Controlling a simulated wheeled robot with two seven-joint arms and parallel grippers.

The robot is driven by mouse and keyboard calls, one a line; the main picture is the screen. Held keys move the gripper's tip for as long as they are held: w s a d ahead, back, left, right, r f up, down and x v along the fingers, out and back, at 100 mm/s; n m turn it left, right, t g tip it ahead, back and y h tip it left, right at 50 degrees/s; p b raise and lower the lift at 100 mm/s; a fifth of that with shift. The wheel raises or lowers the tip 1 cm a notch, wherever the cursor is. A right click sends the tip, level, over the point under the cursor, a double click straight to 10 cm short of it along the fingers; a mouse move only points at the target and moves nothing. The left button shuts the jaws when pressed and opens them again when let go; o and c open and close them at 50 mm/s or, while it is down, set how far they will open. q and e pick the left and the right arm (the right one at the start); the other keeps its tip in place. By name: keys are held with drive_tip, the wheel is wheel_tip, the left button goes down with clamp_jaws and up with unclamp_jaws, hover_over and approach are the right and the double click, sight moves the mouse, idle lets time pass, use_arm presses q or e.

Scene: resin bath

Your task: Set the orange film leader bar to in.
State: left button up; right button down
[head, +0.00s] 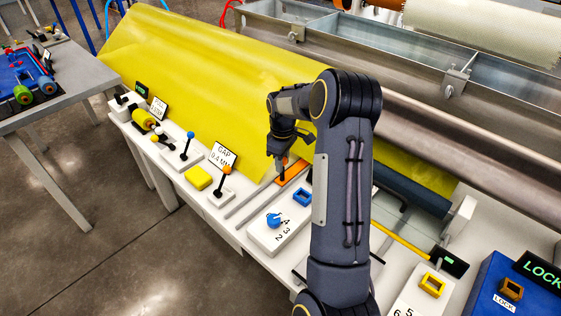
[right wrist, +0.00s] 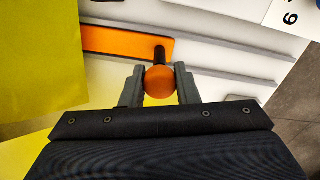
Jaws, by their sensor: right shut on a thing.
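The orange film leader bar (head: 294,171) lies flat between grey rails on the white bench, beside the yellow film's lower edge. In the right wrist view the bar (right wrist: 118,41) has a black post with an orange ball knob (right wrist: 159,80) at one end. The far end of the bar runs under the yellow film in that view. My right gripper (head: 283,164) is over the bar. Its two fingers (right wrist: 159,84) are shut on the ball knob, one on each side. My left gripper is not in view.
Yellow film (head: 210,75) slopes down behind the bar. A blue dial (head: 274,219) and an orange-handled lever (head: 225,171) by the "GAP" sign (head: 224,155) stand near it. A steel trough (head: 340,60) runs along the back. A blue "LOCK" box (head: 488,290) stands at lower right.

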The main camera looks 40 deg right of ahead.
drive_tip(key=c, duration=1.1)
unclamp_jaws()
drive_tip(key=shift+d, duration=0.3)
drive_tip(key=shift+a, duration=0.1)
drive_tip(key=shift+r, duration=4)
